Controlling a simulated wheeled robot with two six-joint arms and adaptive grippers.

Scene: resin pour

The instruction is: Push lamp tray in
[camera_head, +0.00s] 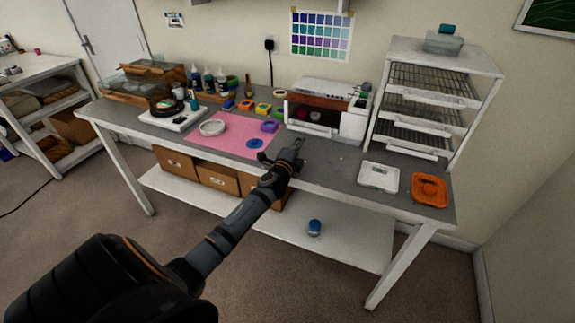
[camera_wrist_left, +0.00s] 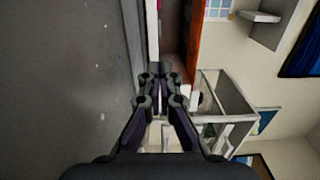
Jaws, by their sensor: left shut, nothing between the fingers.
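The curing lamp (camera_head: 352,122) is a white box on the workbench, right of the pink mat, with a reddish-brown panel across its front. Its white tray (camera_head: 311,131) shows low at the front and appears to stick out toward me, with small pale items in it. My left gripper (camera_head: 295,146) is shut and empty, just above the bench in front of the tray's left part. In the left wrist view the shut fingertips (camera_wrist_left: 160,70) point at the lamp's front, whose reddish-brown panel (camera_wrist_left: 194,38) shows. I cannot tell whether they touch the tray. My right gripper is not in view.
A white rack (camera_head: 452,110) with wire shelves stands right of the lamp. The pink mat (camera_head: 228,143) holds a round dish and small coloured items. Bare grey bench lies before the lamp.

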